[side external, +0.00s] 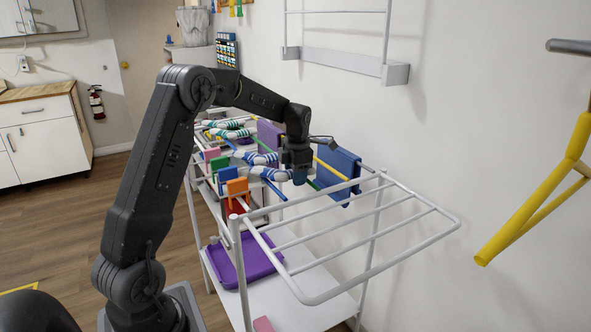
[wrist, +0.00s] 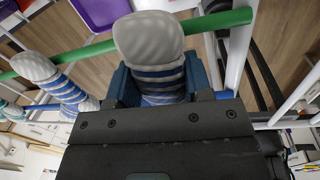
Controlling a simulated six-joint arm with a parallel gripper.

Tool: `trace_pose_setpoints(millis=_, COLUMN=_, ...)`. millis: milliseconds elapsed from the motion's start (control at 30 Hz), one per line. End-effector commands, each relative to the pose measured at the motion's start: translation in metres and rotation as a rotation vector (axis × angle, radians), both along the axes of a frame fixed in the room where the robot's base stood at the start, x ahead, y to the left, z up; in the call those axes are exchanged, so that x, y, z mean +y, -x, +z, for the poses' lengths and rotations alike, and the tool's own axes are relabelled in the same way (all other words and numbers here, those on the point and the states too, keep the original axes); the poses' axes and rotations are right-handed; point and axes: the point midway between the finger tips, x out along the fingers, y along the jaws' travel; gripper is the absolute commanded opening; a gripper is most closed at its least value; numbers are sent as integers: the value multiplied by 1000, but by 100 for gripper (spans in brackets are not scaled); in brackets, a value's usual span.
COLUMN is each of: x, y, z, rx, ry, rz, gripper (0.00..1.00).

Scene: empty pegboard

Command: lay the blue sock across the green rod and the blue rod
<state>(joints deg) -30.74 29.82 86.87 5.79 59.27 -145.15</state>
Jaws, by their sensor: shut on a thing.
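The blue sock (wrist: 160,75), white and blue striped with a grey end, is between the jaws of my gripper (wrist: 160,88) in the wrist view. Its grey end overlaps the green rod (wrist: 82,53); I cannot tell whether it touches. The blue rod (wrist: 42,107) shows on the left, and the gripper hides its middle. In the side view my gripper (side external: 299,176) is low over the rack, beside striped socks (side external: 270,173). The green rod (side external: 312,184) and the blue rod (side external: 275,190) show near it. The sock's far end is hidden by the gripper.
Another striped sock (wrist: 55,82) lies across the rods, left of the held one. A blue cloth (side external: 340,172) hangs to the right of my gripper and an orange one (side external: 237,190) to the left. Bare white rack bars (side external: 345,225) are in front. A purple tray (side external: 250,262) sits below.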

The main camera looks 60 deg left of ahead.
Motion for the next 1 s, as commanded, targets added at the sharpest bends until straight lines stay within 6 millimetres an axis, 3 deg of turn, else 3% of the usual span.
trace_pose_setpoints(millis=333, x=0, y=0, z=-2, rx=1, ry=1, rz=0, gripper=33)
trace_pose_setpoints(millis=367, x=0, y=0, z=-2, rx=1, ry=0, rz=0, gripper=49)
trace_pose_setpoints(millis=633, x=0, y=0, z=-2, rx=0, ry=1, rz=0, gripper=75)
trace_pose_setpoints(millis=1000, x=-1, y=0, z=7, rx=-1, ry=-1, rz=0, gripper=76)
